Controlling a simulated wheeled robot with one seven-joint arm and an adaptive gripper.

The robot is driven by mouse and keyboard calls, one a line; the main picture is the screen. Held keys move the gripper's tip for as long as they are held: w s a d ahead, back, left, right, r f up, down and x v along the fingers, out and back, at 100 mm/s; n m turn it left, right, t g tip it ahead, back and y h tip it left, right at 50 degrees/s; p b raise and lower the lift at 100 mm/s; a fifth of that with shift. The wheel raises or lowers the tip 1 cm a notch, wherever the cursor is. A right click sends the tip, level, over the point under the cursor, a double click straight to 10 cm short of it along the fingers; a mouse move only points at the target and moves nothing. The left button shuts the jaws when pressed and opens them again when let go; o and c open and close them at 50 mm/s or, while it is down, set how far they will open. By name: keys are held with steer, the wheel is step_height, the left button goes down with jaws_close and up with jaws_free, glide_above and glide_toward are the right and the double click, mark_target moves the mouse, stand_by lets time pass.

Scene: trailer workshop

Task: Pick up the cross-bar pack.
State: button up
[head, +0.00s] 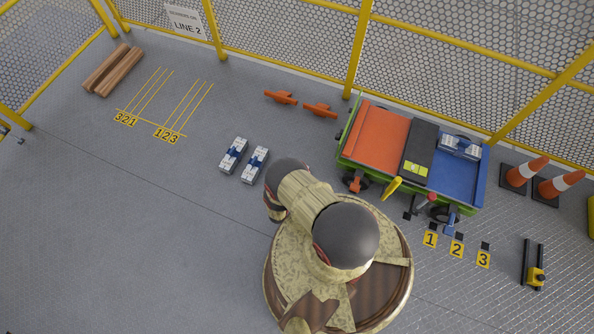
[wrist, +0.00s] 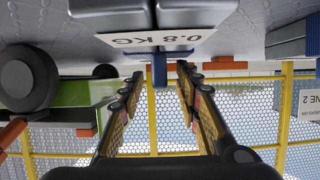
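Two grey packs with blue middle bands lie side by side on the floor in the head view, a left one (head: 233,155) and a right one (head: 255,164). No name is readable on either; I take the right one as the cross-bar pack. In the upside-down wrist view, a grey pack (wrist: 135,12) with a "0.8 KG" label fills the top, and its blue handle (wrist: 159,70) stands out toward my gripper (wrist: 159,74). My gripper is open, its fingertips either side of the handle with gaps; depth is unclear. My arm hides the gripper in the head view.
The other pack (wrist: 290,48) is close by in the wrist view. A cart (head: 375,132) with orange and blue decks stands right, carrying another grey-and-blue pack (head: 460,147). Orange pieces (head: 281,97) lie near the fence. Wooden beams (head: 113,70) lie far left. Floor at left is clear.

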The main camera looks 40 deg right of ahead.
steer(key=c, duration=0.4)
jaws_close()
steer(key=shift+w+r, duration=0.1)
stand_by(0.8)
